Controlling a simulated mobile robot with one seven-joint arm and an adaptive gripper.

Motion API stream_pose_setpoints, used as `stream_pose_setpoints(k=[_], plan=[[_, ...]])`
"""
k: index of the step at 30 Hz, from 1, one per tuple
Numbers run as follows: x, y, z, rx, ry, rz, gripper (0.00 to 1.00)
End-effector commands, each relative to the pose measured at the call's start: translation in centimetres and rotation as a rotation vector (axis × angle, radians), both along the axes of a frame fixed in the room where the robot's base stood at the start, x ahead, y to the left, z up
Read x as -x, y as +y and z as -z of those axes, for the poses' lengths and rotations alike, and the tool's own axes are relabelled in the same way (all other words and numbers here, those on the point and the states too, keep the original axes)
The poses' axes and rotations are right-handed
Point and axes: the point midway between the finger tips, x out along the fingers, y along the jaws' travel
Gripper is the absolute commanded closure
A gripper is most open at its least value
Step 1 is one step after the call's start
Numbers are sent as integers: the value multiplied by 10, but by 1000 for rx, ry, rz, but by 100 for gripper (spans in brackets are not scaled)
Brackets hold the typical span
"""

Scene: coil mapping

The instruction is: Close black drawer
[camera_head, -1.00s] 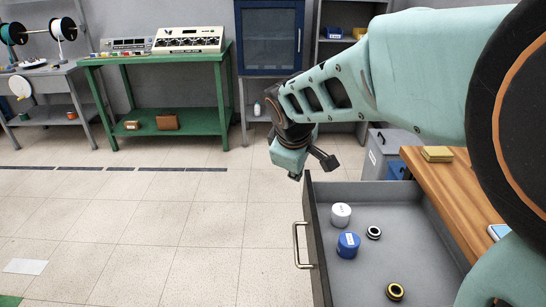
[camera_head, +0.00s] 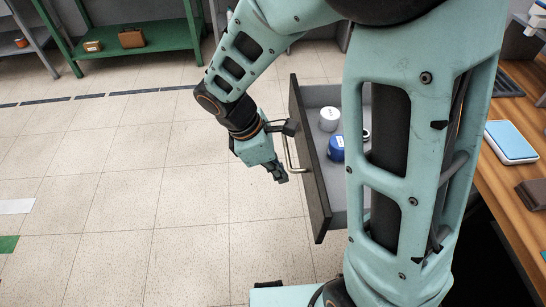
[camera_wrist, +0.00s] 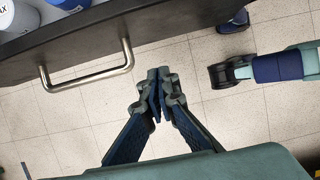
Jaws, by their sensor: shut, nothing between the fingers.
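The black drawer (camera_head: 309,165) stands open in the head view, with a dark front and a grey inside. Its silver handle (camera_head: 292,155) sticks out from the front; it also shows in the wrist view (camera_wrist: 88,76). My gripper (camera_head: 279,174) is shut and empty, just left of the handle in the head view. In the wrist view the closed fingertips (camera_wrist: 158,76) are in front of the drawer front, right of the handle, apart from it. My arm hides the right part of the drawer.
In the drawer are a white container (camera_head: 329,119) and a blue container (camera_head: 336,148). A wooden worktop (camera_head: 490,175) on the right bears a light blue device (camera_head: 511,141). A green table (camera_head: 160,47) stands at the back left. The tiled floor (camera_head: 130,200) on the left is clear.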

Motion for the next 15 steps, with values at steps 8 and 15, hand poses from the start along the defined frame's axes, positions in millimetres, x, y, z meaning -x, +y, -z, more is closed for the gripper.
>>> stream_pose_setpoints(k=[8, 15], plan=[[-1, -33, 28, -1, -1, 4, 100], [-1, -50, 27, -1, -1, 1, 100]])
